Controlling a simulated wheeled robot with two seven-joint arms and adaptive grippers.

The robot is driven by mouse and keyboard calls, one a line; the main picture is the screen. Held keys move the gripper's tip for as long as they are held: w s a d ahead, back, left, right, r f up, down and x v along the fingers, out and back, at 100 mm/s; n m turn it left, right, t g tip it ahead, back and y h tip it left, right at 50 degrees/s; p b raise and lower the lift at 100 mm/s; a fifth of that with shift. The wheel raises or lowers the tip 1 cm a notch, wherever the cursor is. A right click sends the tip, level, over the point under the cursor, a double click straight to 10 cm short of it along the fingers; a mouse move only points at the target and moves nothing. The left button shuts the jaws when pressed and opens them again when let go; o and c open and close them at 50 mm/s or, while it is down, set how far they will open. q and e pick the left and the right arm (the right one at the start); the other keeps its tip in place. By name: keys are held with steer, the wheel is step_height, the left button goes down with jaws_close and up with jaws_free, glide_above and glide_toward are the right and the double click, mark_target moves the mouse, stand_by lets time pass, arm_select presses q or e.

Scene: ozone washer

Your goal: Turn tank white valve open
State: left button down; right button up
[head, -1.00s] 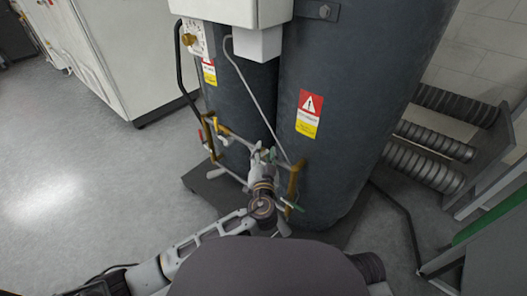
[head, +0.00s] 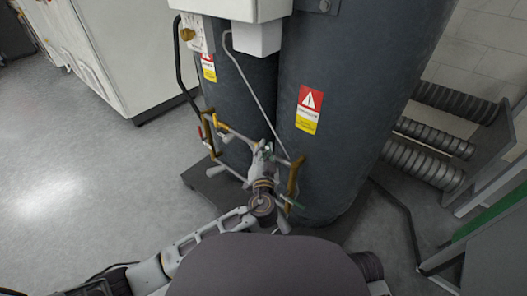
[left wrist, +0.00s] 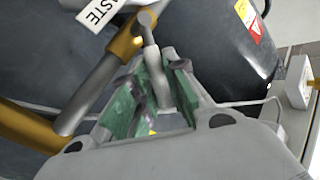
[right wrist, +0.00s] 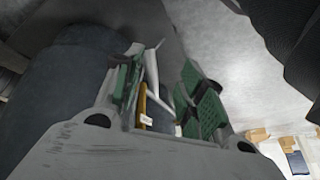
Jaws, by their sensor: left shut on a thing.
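The white valve handle (left wrist: 155,75) shows in the left wrist view as a pale lever running down from a grey joint beside the brass pipe. My left gripper (left wrist: 160,90) has its green-padded fingers on both sides of it and is shut on it. In the head view my left gripper (head: 265,155) is at the pipework low in front of the tanks and covers most of the handle. The dark grey tank (head: 345,100) stands behind it. In the right wrist view my right gripper (right wrist: 160,75) is open, its green pads apart; a pale part and a brass pipe (right wrist: 142,105) show beyond the gap.
Brass and white pipes (head: 230,140) run in front of the tanks. A white control box (head: 250,8) is above. Ribbed hoses (head: 425,160) and a grey frame stand at the right. The floor at the left (head: 70,170) is clear.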

arm_select(q)
steer(key=shift+s+d+f+m+t+b, duration=0.15)
steer(key=shift+f+m+t+b, duration=0.2)
steer(key=shift+b, duration=0.5)
steer(key=shift+s+d+f+m+t+b, duration=0.2)
steer(key=shift+m+t+b, duration=0.35)
steer(key=shift+b, duration=0.95)
steer(key=shift+s+d+f+m+t+h+b, duration=0.15)
steer(key=shift+m+t+b, duration=0.1)
steer(key=shift+m+b, duration=0.5)
steer(key=shift+d+f+m+t+h+b, duration=0.1)
steer(key=shift+f+m+t+h+b, duration=0.15)
steer(key=shift+b, duration=0.85)
steer(key=shift+s+d+f+m+t+h+b, duration=0.15)
steer(key=shift+m+t+b, duration=0.15)
steer(key=shift+m+b, duration=0.45)
arm_select(e)
step_height(320, 180, down, 15)
steer(key=a+t+y, duration=0.2)
steer(key=a, duration=0.1)
steer(key=shift+w+r+m, duration=0.15)
steer(key=shift+w+m, duration=0.05)
steer(key=shift+m, duration=0.2)
arm_select(q)
steer(key=shift+w+r, duration=0.1)
arm_select(e)
steer(key=shift+r, duration=0.15)
